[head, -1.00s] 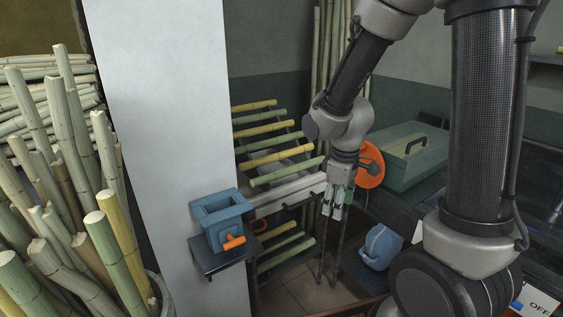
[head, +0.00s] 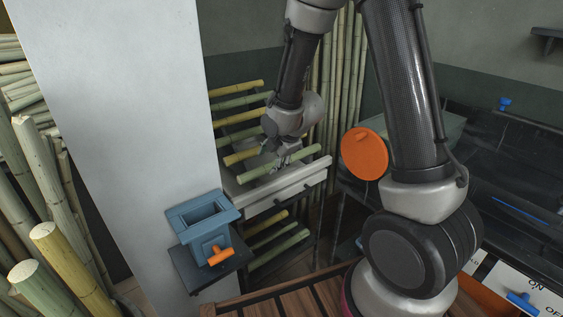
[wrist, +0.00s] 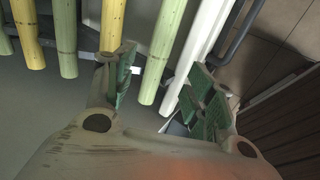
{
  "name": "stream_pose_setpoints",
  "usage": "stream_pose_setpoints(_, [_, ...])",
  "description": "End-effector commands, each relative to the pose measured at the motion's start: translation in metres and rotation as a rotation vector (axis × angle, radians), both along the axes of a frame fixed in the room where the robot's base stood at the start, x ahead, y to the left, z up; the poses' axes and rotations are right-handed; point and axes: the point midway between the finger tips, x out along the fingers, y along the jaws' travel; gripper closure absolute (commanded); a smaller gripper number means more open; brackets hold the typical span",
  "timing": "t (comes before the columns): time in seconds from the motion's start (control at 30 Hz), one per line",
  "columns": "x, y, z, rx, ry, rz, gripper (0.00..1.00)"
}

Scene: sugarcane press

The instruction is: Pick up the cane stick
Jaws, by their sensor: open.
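The nearest cane stick (head: 300,155) is green and lies along the front of a slatted rack in the head view. In the wrist view this green cane (wrist: 166,50) runs from the top edge down to between my fingers. My gripper (wrist: 163,88) is open, one green-padded finger on each side of the cane's end. Whether the pads touch it cannot be told. In the head view my gripper (head: 280,160) is at the rack's front, partly hidden by my arm. More yellow and green canes (head: 237,102) lie farther back on the rack.
A white rail (wrist: 205,42) runs close beside the cane, near my right-hand finger. A blue box with an orange handle (head: 204,218) stands left of the rack. An orange disc (head: 364,153) is to the right. A white pillar (head: 115,130) stands at left.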

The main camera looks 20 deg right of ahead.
Motion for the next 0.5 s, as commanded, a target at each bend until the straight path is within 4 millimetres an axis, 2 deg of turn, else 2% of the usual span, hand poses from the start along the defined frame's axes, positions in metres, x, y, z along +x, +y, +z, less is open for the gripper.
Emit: stream_pose_setpoints(0.5, [0.037,0.014,-0.055,-0.006,0.003,0.008,0.45])
